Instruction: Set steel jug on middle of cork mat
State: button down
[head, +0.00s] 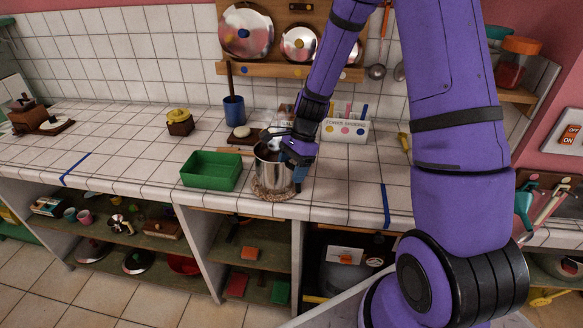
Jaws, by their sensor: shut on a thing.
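The steel jug (270,170) stands upright on the tiled counter side, over the round cork mat (272,195). Its base looks to be on the mat, near the middle; a small gap beneath cannot be ruled out. The mat's front and side rim show around the base. My gripper (287,150) reaches down from the upper right and is shut on the jug at its upper right side. The gripper hides that side of the jug and any handle there.
A green open box (211,170) stands just left of the mat. Behind are a blue cup (234,110), a board with a pale round item (241,133) and a white sign with coloured dots (345,130). The counter's front edge lies close to the mat. Counter right of the mat is clear.

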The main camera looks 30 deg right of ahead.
jog(key=shift+c, duration=0.6)
grip_release()
jog(key=v, duration=1)
jog(key=shift+d+r, duration=0.15)
jog(key=shift+r, duration=0.2)
jog(key=s+a+r+n+t+h, duration=0.1)
jog(key=s+r+n, duration=0.35)
jog(key=r, duration=0.35)
jog(key=s+a+r+n+t+h, duration=0.1)
jog(key=s+a+r+n+t, duration=0.1)
jog(key=s+r+n, duration=0.35)
jog(key=s+r+n+t+h, duration=0.1)
jog(key=s+r+n, duration=0.2)
jog(key=s, duration=0.4)
jog(key=s+r+n+t+h, duration=0.1)
jog(key=s+r+n+t, duration=0.1)
jog(key=s+r, duration=0.3)
jog(key=s+n, duration=0.1)
jog(key=s, duration=0.2)
jog(key=shift+s+d+n, duration=0.15)
jog(key=shift+s+n, duration=0.05)
jog(key=shift+n, duration=0.1)
